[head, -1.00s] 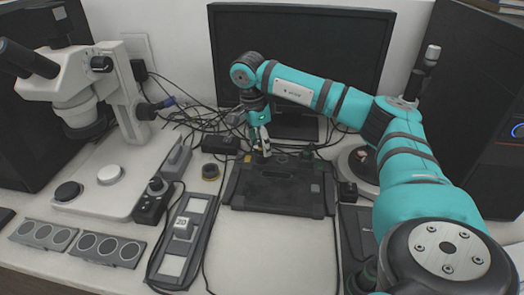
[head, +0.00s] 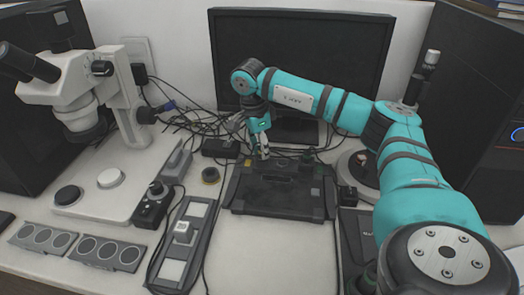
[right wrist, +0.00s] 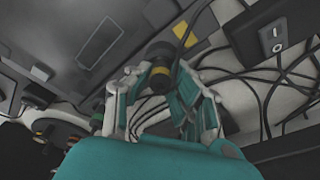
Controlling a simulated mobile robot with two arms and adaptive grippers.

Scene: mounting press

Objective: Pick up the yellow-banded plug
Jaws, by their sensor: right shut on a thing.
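The yellow-banded plug (right wrist: 160,76) is a dark round piece with a yellow ring, seen between the fingertips in the right wrist view. My right gripper (right wrist: 157,78) is shut on it. In the head view, my right gripper (head: 262,154) points down at the back edge of the dark case (head: 280,205). The plug is too small and too covered by the fingers to make out there. I cannot tell whether its lower end touches anything. My left gripper is not in view.
Tangled cables (head: 205,122) and a black box (head: 220,148) lie left of the gripper. A monitor (head: 300,60) stands close behind. A microscope (head: 90,90) stands at left. The front middle table is clear.

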